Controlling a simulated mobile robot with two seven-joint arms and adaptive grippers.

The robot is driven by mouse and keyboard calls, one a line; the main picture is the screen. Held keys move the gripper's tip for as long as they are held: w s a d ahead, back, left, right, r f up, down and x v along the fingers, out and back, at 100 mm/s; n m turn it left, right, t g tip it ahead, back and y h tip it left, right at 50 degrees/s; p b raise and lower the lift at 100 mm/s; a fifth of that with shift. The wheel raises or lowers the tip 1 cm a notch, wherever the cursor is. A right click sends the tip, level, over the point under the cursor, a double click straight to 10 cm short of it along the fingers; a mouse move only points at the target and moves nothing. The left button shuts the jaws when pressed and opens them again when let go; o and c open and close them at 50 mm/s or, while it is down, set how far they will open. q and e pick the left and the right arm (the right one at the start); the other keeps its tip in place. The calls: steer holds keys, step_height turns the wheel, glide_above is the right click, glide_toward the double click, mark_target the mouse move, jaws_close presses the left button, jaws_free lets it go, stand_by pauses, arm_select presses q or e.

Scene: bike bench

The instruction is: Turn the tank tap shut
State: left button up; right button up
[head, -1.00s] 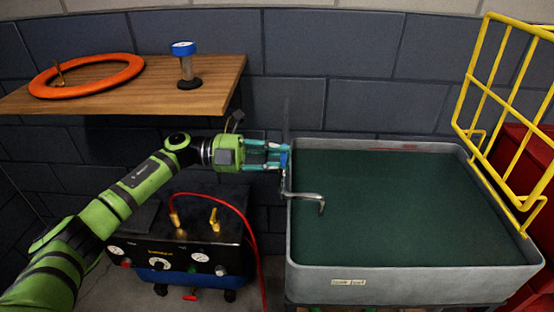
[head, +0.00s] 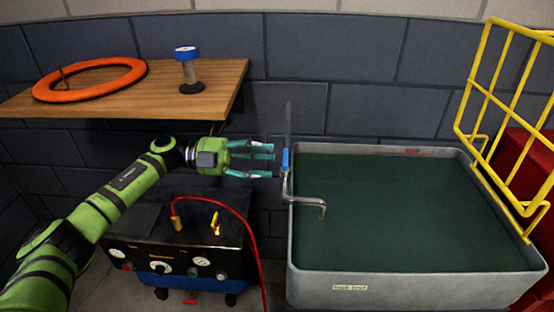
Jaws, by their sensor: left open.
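The grey tank (head: 420,290) is full of dark green water and stands at the right. Its tap is a metal pipe (head: 308,203) at the tank's left edge, with the spout bent over the water. A small gap seems to lie between fingertips and handle. My right gripper is not in view.
A wooden shelf (head: 130,107) above my left arm holds an orange ring (head: 60,92) and a blue-topped stand (head: 187,65). A compressor-like machine (head: 180,250) with a red hose (head: 250,200) is below. A yellow rack (head: 490,110) rises at the tank's right.

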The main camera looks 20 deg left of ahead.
arm_select(q)
steer(key=v, duration=0.8)
